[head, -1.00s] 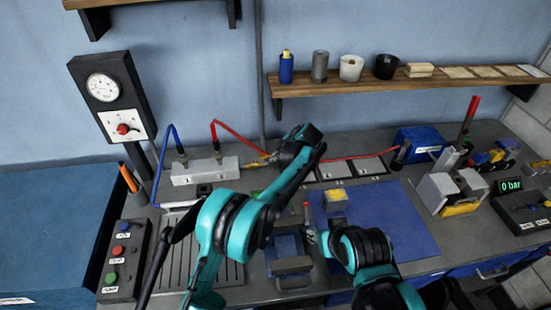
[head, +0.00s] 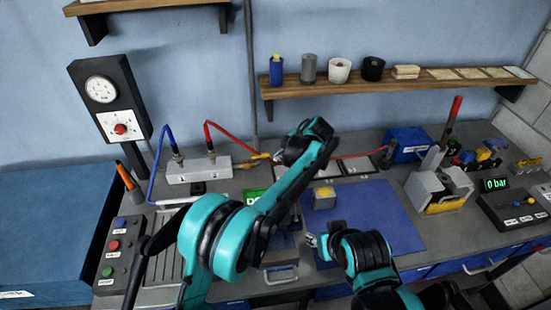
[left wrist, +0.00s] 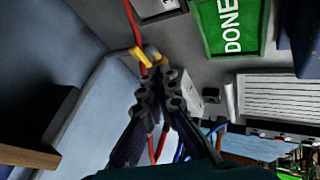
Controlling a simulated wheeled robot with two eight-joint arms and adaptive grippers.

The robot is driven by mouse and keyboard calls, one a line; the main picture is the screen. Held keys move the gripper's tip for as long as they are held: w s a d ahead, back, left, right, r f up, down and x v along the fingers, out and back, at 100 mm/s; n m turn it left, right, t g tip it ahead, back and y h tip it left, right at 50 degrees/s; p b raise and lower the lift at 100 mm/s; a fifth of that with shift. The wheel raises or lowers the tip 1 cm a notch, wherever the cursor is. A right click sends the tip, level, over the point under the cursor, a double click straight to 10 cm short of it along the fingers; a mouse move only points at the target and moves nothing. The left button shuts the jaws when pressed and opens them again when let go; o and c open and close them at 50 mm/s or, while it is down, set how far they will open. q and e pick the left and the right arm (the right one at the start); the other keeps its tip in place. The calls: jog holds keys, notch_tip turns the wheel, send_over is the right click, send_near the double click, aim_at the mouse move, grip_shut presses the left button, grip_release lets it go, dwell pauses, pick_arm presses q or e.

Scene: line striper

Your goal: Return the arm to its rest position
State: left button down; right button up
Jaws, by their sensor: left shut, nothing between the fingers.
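My left gripper (head: 278,157) is shut and empty, above the bench toward the wall, at the end of my teal arm. In the left wrist view its fingers (left wrist: 162,78) are together, with a yellow fitting (left wrist: 148,56) on a red hose just beyond the tips. The fitting (head: 258,157) shows beside the gripper in the head view; I cannot tell if they touch. My right gripper (head: 311,240) is low over the near side of the blue mat (head: 385,215); its fingers are too small to read.
A grey block (head: 198,171) with blue and red hoses stands behind my left arm. A green DONE panel (left wrist: 228,25) lies near the left gripper. A yellow-topped block (head: 324,197) is on the mat. A shelf (head: 400,86) spans the wall above. The display (head: 496,184) reads 0 bar.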

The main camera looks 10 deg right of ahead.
pick_arm(q)
jog(key=shift+s+d+r, duration=0.1)
dwell(0.4)
jog(key=s+a+r+m+h+b, duration=0.1)
jog(key=s+a+r+m+b, duration=0.2)
jog(key=s+a, duration=0.55)
jog(key=s+a+r+m+h+b, duration=0.1)
jog(key=s+a+r+m, duration=0.3)
jog(key=a, duration=0.8)
jog(key=s+a+f+m+b, duration=0.1)
jog(key=s+a+f+m, duration=0.2)
jog(key=s, duration=0.4)
jog(key=s+a+f+m+h+b, duration=0.1)
jog(key=s+a+f+m, duration=0.2)
jog(key=s, duration=0.4)
jog(key=s+a+f+m+t+h, duration=0.1)
jog(key=s+a+f+m, duration=0.1)
jog(key=s+a+f, duration=0.2)
jog(key=s, duration=0.3)
jog(key=shift+s+m+b, duration=0.15)
jog(key=shift+m+b, duration=0.25)
